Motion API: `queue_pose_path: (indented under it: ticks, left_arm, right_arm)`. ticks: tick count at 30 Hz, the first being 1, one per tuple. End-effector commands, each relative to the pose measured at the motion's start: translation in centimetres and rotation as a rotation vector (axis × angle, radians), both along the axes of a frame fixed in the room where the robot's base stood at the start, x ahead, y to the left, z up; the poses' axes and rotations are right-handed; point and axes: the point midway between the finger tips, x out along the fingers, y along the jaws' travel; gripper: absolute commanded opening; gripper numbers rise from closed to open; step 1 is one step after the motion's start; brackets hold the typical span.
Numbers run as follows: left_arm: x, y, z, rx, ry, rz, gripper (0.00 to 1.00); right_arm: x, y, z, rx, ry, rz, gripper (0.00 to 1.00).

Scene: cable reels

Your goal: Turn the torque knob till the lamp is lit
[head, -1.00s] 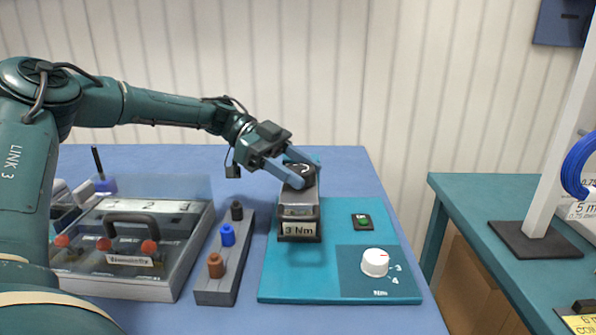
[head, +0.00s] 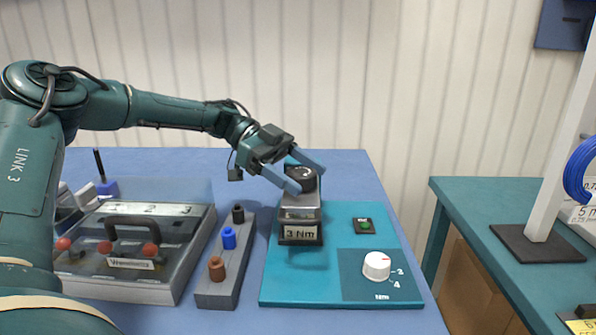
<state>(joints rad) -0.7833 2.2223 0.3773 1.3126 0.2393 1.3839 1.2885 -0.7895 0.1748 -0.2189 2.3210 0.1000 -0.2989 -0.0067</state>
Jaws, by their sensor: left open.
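The white torque knob (head: 376,264) sits on a dark teal panel at the front right of the teal base plate (head: 283,291). The numbers 3 and 4 are printed beside it, and a small red mark shows on its top. A small green round piece in a black housing (head: 363,226), perhaps the lamp, is behind the knob; I cannot tell if it is lit. My left gripper (head: 307,179) is open, its fingers either side of a black round top with a white mark (head: 301,171) on the grey block labelled 3 Nm (head: 300,214). My right gripper is not in view.
Left of the plate is a grey strip (head: 217,285) with black, blue and brown pegs. Beyond it stands a clear-lidded case (head: 120,291) with a black handle. A second teal table (head: 470,205) with a white post is at the right, across a gap.

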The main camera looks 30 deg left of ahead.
Motion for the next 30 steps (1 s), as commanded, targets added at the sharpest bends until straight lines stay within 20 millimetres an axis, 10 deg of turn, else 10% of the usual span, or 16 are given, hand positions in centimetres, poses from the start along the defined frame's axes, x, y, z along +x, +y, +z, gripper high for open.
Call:
queue_pose_path:
  ticks: [19, 30]
  left_arm:
    - [-0.5, 10.0, 4.1, 0.003, 0.000, 0.004, 0.72]
    - [-0.7, 12.1, 5.1, 0.000, 0.000, -0.001, 0.72]
  right_arm:
    - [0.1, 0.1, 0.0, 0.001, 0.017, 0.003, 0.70]
    - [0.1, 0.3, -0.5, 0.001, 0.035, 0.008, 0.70]
